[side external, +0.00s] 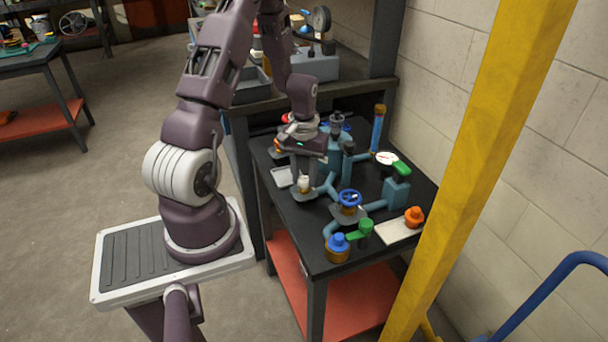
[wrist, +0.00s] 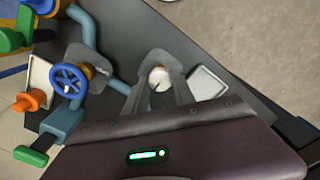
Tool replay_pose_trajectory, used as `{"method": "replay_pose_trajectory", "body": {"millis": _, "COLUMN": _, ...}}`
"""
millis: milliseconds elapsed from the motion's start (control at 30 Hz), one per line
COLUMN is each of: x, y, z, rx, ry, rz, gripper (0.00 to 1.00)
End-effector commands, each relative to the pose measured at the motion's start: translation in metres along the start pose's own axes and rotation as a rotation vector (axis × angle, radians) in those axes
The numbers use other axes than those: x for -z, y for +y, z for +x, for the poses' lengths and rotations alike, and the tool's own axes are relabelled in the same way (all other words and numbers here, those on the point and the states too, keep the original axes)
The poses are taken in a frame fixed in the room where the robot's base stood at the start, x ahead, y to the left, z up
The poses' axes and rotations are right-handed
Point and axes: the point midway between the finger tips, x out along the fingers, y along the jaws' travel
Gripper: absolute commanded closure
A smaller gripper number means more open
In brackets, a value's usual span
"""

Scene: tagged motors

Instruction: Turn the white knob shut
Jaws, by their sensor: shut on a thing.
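The white knob (side external: 304,184) sits on a grey plate on the blue-grey pipework, near the left side of the black bench top. In the wrist view, the white knob (wrist: 159,76) shows as a pale round cap with a dark mark on it, between the two fingers. My gripper (side external: 304,175) points down over it, and in the wrist view my gripper (wrist: 160,88) has a finger on either side of the knob, shut on it. The fingers partly hide the knob's sides and its base.
A blue handwheel (side external: 349,198) stands right of the knob. A small pale tray (side external: 282,177) is just left. A yellow post (side external: 470,170) rises at the right.

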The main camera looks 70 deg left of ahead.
Motion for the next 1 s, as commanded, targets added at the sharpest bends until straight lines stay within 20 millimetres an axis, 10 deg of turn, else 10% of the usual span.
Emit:
{"method": "replay_pose_trajectory", "body": {"millis": 733, "x": -0.0002, "y": 0.0004, "z": -0.0004, "rx": -0.001, "ry": 0.0, "rz": 0.079, "gripper": 1.0}}
{"method": "replay_pose_trajectory", "body": {"millis": 767, "x": -0.0002, "y": 0.0004, "z": -0.0004, "rx": -0.001, "ry": 0.0, "rz": 0.079, "gripper": 0.66}}
{"method": "replay_pose_trajectory", "body": {"millis": 800, "x": -0.0002, "y": 0.0004, "z": -0.0003, "rx": 0.0, "ry": 0.0, "rz": 0.078, "gripper": 0.58}}
{"method": "replay_pose_trajectory", "body": {"millis": 1000, "x": -0.0001, "y": 0.0002, "z": -0.0002, "rx": 0.0, "ry": 0.0, "rz": 0.077, "gripper": 0.48}}
